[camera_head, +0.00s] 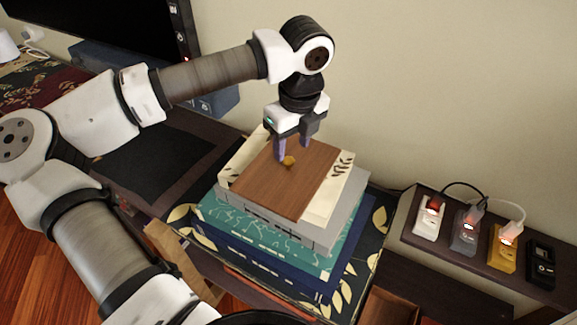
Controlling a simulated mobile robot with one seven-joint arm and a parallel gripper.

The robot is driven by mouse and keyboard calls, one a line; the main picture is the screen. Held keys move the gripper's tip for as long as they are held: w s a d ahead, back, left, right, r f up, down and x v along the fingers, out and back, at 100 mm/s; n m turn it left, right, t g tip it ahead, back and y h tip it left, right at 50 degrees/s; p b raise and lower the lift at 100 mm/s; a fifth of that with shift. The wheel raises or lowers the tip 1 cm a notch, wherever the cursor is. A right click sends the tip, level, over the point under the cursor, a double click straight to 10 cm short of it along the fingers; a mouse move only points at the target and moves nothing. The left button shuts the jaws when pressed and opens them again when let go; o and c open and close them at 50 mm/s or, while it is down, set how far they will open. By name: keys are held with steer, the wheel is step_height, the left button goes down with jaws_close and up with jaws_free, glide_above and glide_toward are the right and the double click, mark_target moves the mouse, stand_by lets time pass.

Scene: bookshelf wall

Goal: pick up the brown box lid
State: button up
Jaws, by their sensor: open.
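The brown box lid (278,185) is a flat wood-grained panel with a small gold knob (289,161) near its middle. It lies on top of a stack of books and boxes. My gripper (292,152) points down over the far part of the lid, its two fingers apart and empty. The knob shows just below and between the fingertips. I cannot tell whether the fingertips touch the lid.
The stack has a cream layer (327,198), a grey layer (318,234) and a teal layer (245,226). A dark screen (95,28) stands at upper left. The wall is close behind.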

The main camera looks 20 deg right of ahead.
mark_target(289, 160)
steer(key=f+p, duration=0.1)
steer(key=f, duration=0.1)
steer(key=w+f+p, duration=0.1)
steer(key=f, duration=0.1)
steer(key=shift+a, duration=0.2)
steer(key=shift+w+f, duration=0.1)
steer(key=shift+f, duration=0.5)
jaws_close()
